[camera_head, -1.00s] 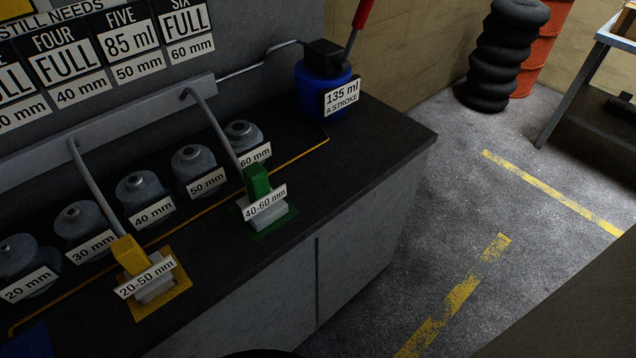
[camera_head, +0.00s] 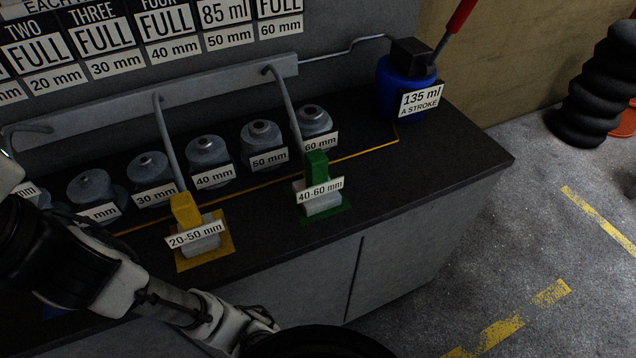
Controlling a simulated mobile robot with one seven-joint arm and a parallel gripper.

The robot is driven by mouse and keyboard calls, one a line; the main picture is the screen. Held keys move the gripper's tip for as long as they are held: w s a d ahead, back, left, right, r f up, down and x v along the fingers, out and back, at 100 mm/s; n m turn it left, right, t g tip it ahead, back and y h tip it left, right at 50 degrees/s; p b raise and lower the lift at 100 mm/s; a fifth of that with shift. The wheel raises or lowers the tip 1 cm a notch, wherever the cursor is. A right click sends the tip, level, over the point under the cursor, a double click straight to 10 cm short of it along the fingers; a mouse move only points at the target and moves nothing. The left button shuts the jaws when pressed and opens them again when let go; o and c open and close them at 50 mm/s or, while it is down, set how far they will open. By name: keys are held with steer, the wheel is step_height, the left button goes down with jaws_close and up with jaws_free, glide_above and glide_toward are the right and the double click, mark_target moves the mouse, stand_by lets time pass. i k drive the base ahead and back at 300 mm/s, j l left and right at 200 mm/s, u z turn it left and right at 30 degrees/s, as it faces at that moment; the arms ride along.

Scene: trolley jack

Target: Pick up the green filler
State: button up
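The green filler (camera_head: 316,165) stands upright on a green square on the dark bench top. It has a green upper block, a pale grey lower body and a label reading "40-60 mm". A grey hose runs from behind it up to the rail. The yellow filler (camera_head: 186,210), labelled "20-50 mm", stands on a yellow square to its left, with its own hose. My arm reaches in from the left and runs along the lower left, in front of the bench. No gripper fingers show, and nothing of mine touches the green filler.
Grey jacks (camera_head: 262,137) with millimetre labels stand in a row behind the fillers. A blue pump (camera_head: 401,92) with a red-handled lever, labelled "135 ml a stroke", stands at the bench's right end. A label board (camera_head: 130,40) is behind. The bench top (camera_head: 440,160) right of the green filler is clear.

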mark_target(316, 193)
steer(key=l+u, duration=0.1)
steer(key=l, duration=0.35)
steer(key=k+l+u, duration=0.1)
steer(key=l, duration=0.35)
steer(key=k+l+u, duration=0.1)
steer(key=l, duration=0.35)
steer(key=i, duration=0.5)
